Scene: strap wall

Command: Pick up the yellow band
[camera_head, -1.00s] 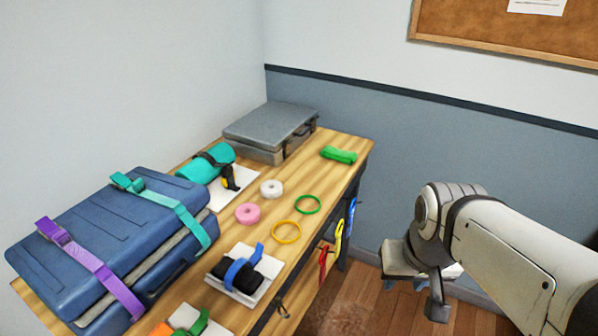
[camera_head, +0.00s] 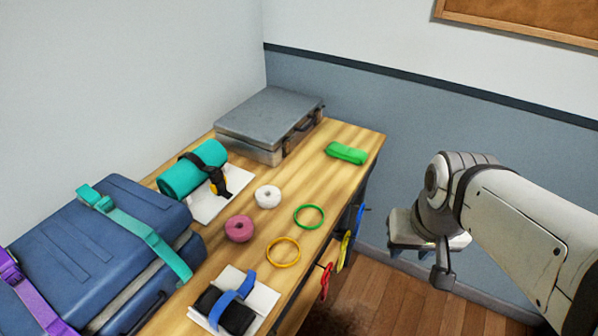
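A thin yellow band (camera_head: 283,252) lies flat as a ring on the wooden table, near its right edge. A green ring band (camera_head: 309,216) lies just beyond it, apart from it. A yellow strap (camera_head: 344,250) also hangs at the table's right side, between a red one and a blue one. My gripper (camera_head: 432,256) is off to the right of the table, over the floor, well away from the yellow band. Its fingers are mostly hidden by the arm's end, so I cannot see how they stand.
On the wooden table (camera_head: 335,187) are a pink roll (camera_head: 239,228), a white roll (camera_head: 268,196), a folded green strap (camera_head: 346,153) and a grey case (camera_head: 270,120). A blue-strapped black roll (camera_head: 228,309), a teal roll (camera_head: 193,170) and a blue suitcase (camera_head: 85,250) stand left.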

